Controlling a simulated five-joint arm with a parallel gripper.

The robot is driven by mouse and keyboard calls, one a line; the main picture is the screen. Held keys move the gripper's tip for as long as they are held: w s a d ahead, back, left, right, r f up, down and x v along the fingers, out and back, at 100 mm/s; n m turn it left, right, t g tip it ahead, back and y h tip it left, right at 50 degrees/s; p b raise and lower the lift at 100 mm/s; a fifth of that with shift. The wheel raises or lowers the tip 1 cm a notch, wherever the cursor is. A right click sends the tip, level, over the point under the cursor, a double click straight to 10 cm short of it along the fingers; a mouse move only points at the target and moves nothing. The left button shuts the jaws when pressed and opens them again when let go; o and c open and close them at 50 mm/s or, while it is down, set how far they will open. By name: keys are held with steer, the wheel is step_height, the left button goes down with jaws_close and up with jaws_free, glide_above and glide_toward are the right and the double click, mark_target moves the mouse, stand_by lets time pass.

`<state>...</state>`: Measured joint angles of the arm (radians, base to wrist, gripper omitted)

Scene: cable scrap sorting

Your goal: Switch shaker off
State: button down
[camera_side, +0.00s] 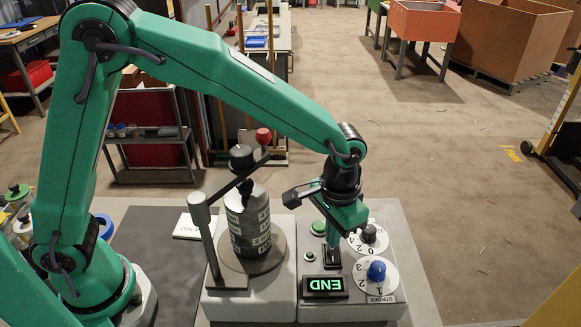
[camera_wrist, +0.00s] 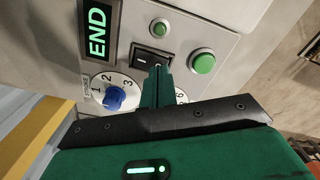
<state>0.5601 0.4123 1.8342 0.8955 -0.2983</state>
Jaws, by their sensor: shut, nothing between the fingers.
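The shaker (camera_side: 232,282) stands in the side view with a stack of grey sieves (camera_side: 250,228) clamped under a black lid and arm. Its grey control box (camera_side: 392,300) is to the right. A black rocker switch (camera_side: 332,262) sits on the box top; it also shows in the wrist view (camera_wrist: 143,60) with a white line mark on its visible part. The display (camera_side: 325,285) reads END in green, also in the wrist view (camera_wrist: 97,33). My gripper (camera_side: 333,243) is shut and empty, pointing down, its tips (camera_wrist: 157,70) at the switch, hiding part of it. I cannot tell whether they touch.
A large green button (camera_wrist: 203,61) and a small one (camera_wrist: 160,27) flank the switch. A blue-knobbed stroke dial (camera_side: 376,270) and a black-knobbed dial (camera_side: 369,232) are close by. A red ball knob (camera_side: 263,135) stands behind the stack. Jars (camera_side: 18,200) stand at left.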

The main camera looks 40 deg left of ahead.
steer(key=shift+f, duration=0.7)
stand_by(0.6)
steer(key=shift+r, duration=3.55)
steer(key=shift+w, duration=0.15)
steer(key=w+a+r+t+h, duration=0.1)
steer(key=w+a+r+t, duration=0.25)
steer(key=w+a, duration=0.35)
steer(key=s+a+r+t, duration=0.1)
steer(key=s+a+r, duration=0.1)
steer(key=a+r, duration=0.4)
steer(key=s+a+r+n+t, duration=0.1)
steer(key=s+a+r+t, duration=0.15)
steer(key=s+a, duration=0.7)
steer(key=s+a+f+n+g+y, duration=0.1)
steer(key=s+f+n, duration=0.1)
steer(key=s, duration=0.9)
steer(key=shift+f, duration=0.35)
